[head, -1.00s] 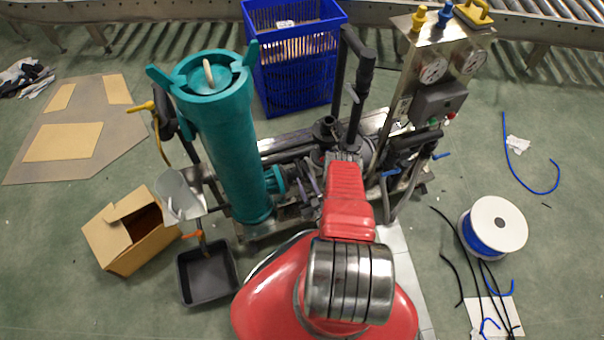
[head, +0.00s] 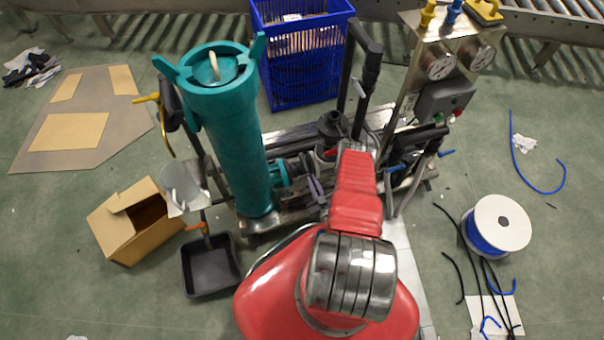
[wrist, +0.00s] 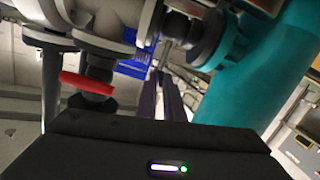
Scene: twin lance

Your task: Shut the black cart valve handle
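The cart (head: 270,225) carries a teal filter housing (head: 235,140) and dark pipework. A red lever (wrist: 87,84) sits on a dark valve fitting at the left of the wrist view; a bit of red (head: 331,153) also shows beside my arm in the head view. Black handle-like parts (head: 420,138) and a grey lever (head: 360,90) show on the cart; I cannot tell which is the named handle. My gripper (wrist: 160,80) has two dark fingers with a narrow gap and nothing seen between them. It is beside the teal housing (wrist: 245,70), apart from the red lever.
A gauge panel (head: 440,70) stands at the cart's right. A blue crate (head: 300,75) is behind. A cardboard box (head: 125,225) and black tray (head: 208,268) lie at left. A cable spool (head: 500,225) and loose cables lie on the floor at right.

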